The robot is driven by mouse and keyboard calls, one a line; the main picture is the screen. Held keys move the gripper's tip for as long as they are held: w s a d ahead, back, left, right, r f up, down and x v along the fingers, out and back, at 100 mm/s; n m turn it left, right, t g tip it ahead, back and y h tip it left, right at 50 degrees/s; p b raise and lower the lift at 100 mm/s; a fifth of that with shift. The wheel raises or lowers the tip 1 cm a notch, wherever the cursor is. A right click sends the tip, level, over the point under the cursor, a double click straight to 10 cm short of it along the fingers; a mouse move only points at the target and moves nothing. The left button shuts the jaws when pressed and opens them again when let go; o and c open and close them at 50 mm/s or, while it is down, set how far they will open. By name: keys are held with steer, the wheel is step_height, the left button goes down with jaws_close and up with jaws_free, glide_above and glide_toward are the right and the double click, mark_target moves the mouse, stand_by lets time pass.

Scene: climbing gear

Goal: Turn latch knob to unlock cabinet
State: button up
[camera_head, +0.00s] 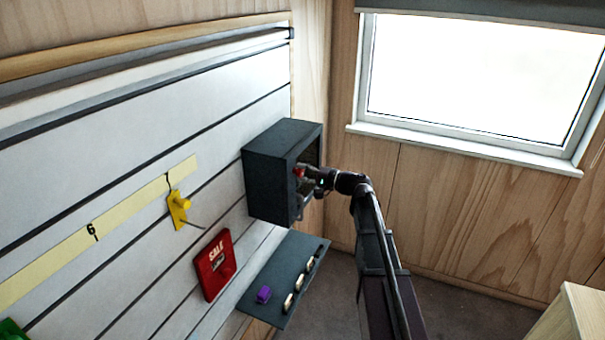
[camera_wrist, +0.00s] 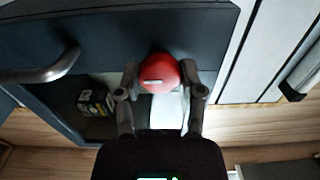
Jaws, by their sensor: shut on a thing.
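The dark grey cabinet (camera_head: 268,184) is fixed to the slatted wall panel. Its latch knob (camera_wrist: 158,72) is a red round cap with a short white mark, and it shows small in the head view (camera_head: 299,172). My gripper (camera_wrist: 160,82) is shut on the knob, one finger on each side of it. In the head view my gripper (camera_head: 307,175) reaches the cabinet front from the right. A curved grey handle (camera_wrist: 42,70) is on the cabinet front, left of the knob in the wrist view. The knob's underside is hidden.
A small dark box with yellow markings (camera_wrist: 96,102) shows inside the cabinet. Below the cabinet, a dark shelf (camera_head: 270,283) holds a purple item (camera_head: 264,295) and several pale pieces. A red sale sign (camera_head: 216,264) and yellow hook (camera_head: 178,209) are left of it.

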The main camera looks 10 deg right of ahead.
steer(key=o, duration=1.2)
steer(key=shift+w, duration=0.1)
steer(key=shift+c, duration=0.2)
steer(key=shift+d, duration=0.1)
steer(key=v, duration=1.2)
